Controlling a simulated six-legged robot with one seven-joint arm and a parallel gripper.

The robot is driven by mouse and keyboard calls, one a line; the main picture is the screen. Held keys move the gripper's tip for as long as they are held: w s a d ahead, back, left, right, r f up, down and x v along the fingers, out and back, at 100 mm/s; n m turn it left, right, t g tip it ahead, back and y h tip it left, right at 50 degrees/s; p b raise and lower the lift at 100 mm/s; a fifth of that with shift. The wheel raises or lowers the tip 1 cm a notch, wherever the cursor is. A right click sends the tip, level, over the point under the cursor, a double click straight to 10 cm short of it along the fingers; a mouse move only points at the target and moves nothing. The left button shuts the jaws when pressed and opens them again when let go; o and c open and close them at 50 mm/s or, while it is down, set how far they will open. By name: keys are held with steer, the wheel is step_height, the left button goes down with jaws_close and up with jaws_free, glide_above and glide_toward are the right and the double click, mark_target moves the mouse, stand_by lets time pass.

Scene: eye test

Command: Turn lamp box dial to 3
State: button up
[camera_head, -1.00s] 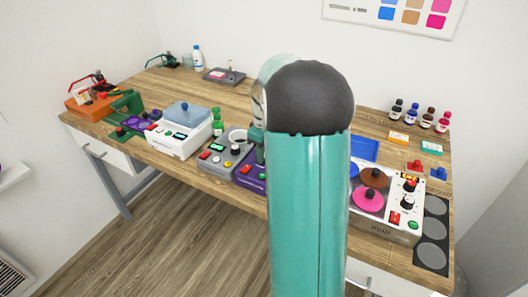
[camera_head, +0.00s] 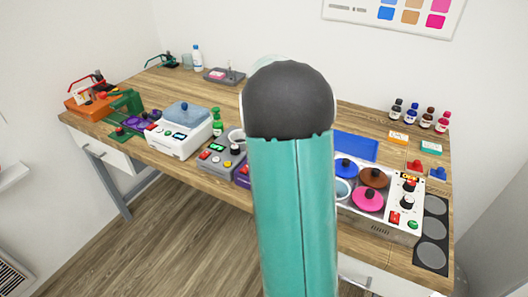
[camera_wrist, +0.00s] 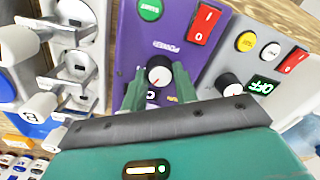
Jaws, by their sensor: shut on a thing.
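The purple lamp box (camera_wrist: 130,45) fills the middle of the wrist view, with a green START button (camera_wrist: 150,9), a red rocker switch (camera_wrist: 203,24) and an upside-down POWER label. Its dial (camera_wrist: 159,71) has a pale face and a dark part. My gripper (camera_wrist: 158,82) has its two green fingers on either side of the dial and is shut on it. A small dark window partly shows between the fingers; its reading is unclear. In the head view a purple edge of the box (camera_head: 241,176) shows; my arm hides the rest and the gripper.
A grey box (camera_wrist: 233,62) with a black knob and an OFF display stands close on the right in the wrist view. Levers with white handles (camera_wrist: 66,84) stand close on the left. In the head view, a white box (camera_head: 180,136) and a hotplate-like unit (camera_head: 385,224) flank my arm.

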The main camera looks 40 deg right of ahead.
steer(key=m, duration=0.4)
steer(key=shift+m, duration=2)
steer(key=o, duration=1)
steer(key=shift+r, duration=0.1)
steer(key=r, duration=1.3)
steer(key=shift+s+r, duration=0.25)
steer(key=shift+r, duration=0.1)
